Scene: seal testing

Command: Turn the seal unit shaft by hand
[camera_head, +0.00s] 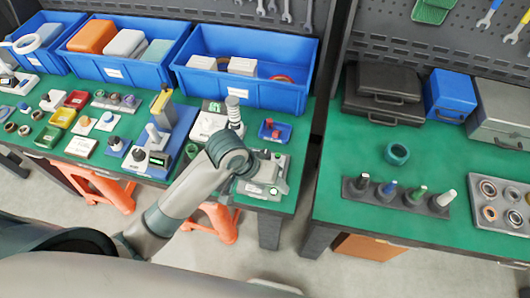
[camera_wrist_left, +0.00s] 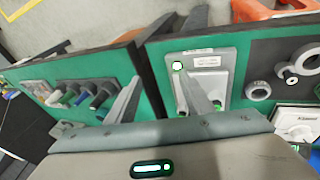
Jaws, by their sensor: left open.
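My left gripper (camera_head: 270,166) is over the front right corner of the left table. In the left wrist view its two fingers (camera_wrist_left: 160,78) are spread apart with nothing between them. Just below it is a light grey unit (camera_head: 262,190) with green-lit round parts. It also shows in the left wrist view (camera_wrist_left: 225,82), with a label and a green-lit ring, partly covered by one finger. I cannot clearly make out a shaft on this unit. No contact between the fingers and the unit is visible. My right gripper is not in view.
Blue bins (camera_head: 247,66) line the back of the left table. A small tray (camera_head: 275,130) and a ribbed grey column (camera_head: 233,112) stand close behind the gripper. A gap separates the right table, which holds a tool rack (camera_head: 398,196) and a teal ring (camera_head: 397,154).

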